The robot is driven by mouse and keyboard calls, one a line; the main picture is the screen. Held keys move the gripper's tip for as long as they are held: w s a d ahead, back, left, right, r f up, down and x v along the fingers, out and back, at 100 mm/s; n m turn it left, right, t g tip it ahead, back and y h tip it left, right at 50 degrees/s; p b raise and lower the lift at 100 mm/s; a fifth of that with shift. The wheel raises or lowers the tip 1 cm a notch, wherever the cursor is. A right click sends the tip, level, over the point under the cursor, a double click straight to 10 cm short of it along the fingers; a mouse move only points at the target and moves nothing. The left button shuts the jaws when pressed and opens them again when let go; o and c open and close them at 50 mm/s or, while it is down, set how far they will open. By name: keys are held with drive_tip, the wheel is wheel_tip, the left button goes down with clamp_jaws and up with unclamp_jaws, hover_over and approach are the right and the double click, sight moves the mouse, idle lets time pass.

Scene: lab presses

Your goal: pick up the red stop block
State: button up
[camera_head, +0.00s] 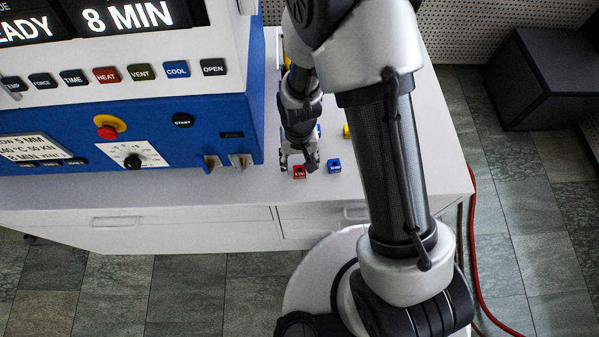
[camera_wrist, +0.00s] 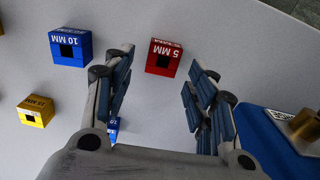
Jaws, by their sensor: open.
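The red stop block (camera_head: 299,172), a small cube, sits on the white bench top near its front edge. In the wrist view the red block (camera_wrist: 163,58) carries a white "5 MM" label and a dark square hole, and lies just beyond and between my fingertips. My gripper (camera_wrist: 160,75) is open with nothing between its fingers. In the head view my gripper (camera_head: 299,162) points down at the red block; whether it touches the block cannot be told.
A blue "10 MM" block (camera_wrist: 70,48) stands left of the red one in the wrist view, with a yellow block (camera_wrist: 36,111) farther off. Another blue block (camera_wrist: 113,126) is partly hidden behind a finger. The blue and white press (camera_head: 200,130) stands close by the gripper.

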drive_tip(key=shift+f, duration=0.55)
drive_tip(key=shift+c, duration=0.3)
drive_tip(key=c, duration=1.1)
